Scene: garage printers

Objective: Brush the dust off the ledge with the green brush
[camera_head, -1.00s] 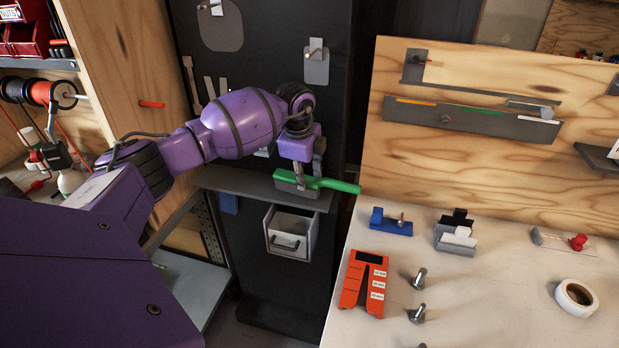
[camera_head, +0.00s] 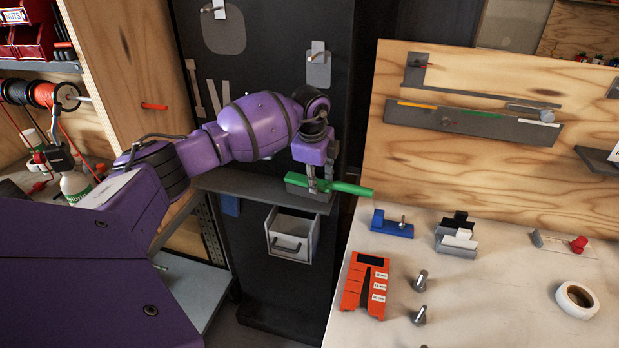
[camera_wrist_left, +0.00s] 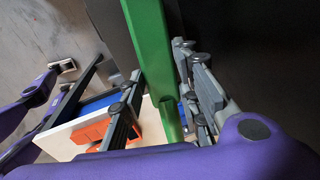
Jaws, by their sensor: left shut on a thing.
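The green brush (camera_head: 345,187) is in my left gripper (camera_head: 319,188), near the right end of the dark ledge (camera_head: 240,186) on the black panel. The green handle points right, past the ledge's end. In the left wrist view the brush (camera_wrist_left: 152,50) runs between the fingers of my left gripper (camera_wrist_left: 160,108), which are shut on it. Dust on the ledge is too small to make out.
A small open drawer (camera_head: 291,246) hangs below the ledge. To the right, a workbench (camera_head: 480,290) holds an orange holder (camera_head: 365,285), a blue part (camera_head: 391,224), several bolts and a white tape roll (camera_head: 576,299). Hooks stick out of the panel above.

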